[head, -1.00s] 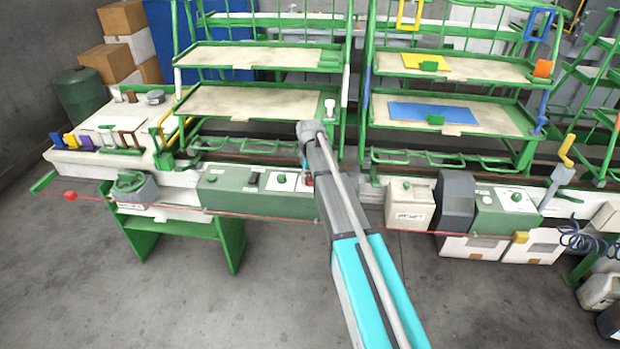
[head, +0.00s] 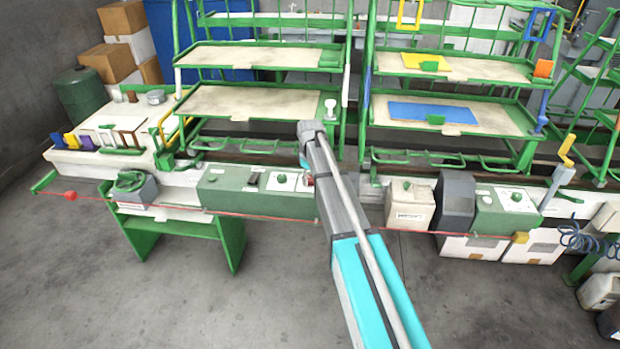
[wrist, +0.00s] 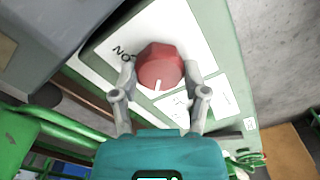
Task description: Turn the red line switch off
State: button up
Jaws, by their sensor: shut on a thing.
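The red line switch (wrist: 160,66) is a red faceted knob with a short white mark on its face, in the upper middle of the wrist view. It sits on a white plate (wrist: 115,52) with partly hidden lettering that begins "NO". My gripper (wrist: 160,76) is shut on the knob, one grey finger on each side. In that picture the white mark points down and slightly left. In the head view, my arm covers most of the switch and gripper at the right end of the green control box (head: 235,193).
The green box also carries a green knob (head: 281,178) and a black switch left of my arm. A red cord (head: 160,207) runs along the bench front. A cream box (head: 409,205) stands right of my arm. Green racks with shelves rise behind. The floor in front is clear.

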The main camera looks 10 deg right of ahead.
jog(key=o, duration=1.1)
jog(key=shift+o, duration=0.2)
jog(key=shift+m, duration=0.4)
